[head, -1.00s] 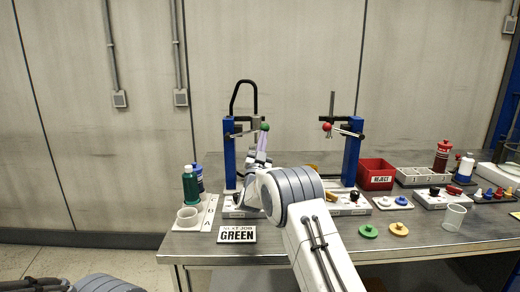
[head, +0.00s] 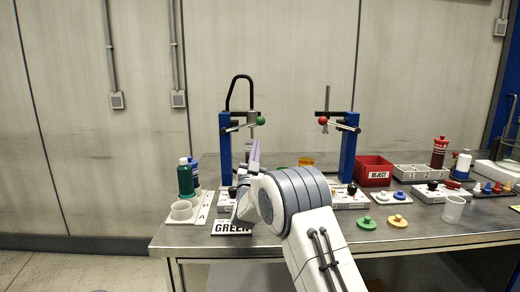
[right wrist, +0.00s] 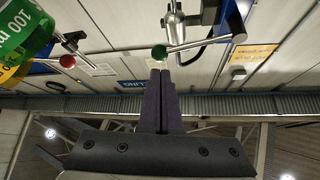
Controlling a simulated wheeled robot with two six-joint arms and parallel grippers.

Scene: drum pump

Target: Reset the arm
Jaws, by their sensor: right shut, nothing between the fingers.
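My right gripper (head: 254,150) is shut and empty, its purple fingers pointing up below the green-knobbed lever (head: 260,121) of the left blue pump stand (head: 225,150). In the right wrist view the closed fingers (right wrist: 163,76) appear just under the green knob (right wrist: 159,52); I cannot tell whether they touch it. The right blue stand (head: 348,150) has a red-knobbed lever (head: 323,120), whose red knob also shows in the right wrist view (right wrist: 67,61). My right arm hides the lower middle between the stands. My left gripper is out of view.
A green bottle (head: 186,180) and a white cup (head: 181,211) stand at the table's left edge. The GREEN sign (head: 231,228) is partly covered by my arm. A red REJECT bin (head: 374,168), loose discs (head: 367,223) and a clear cup (head: 453,210) are to the right.

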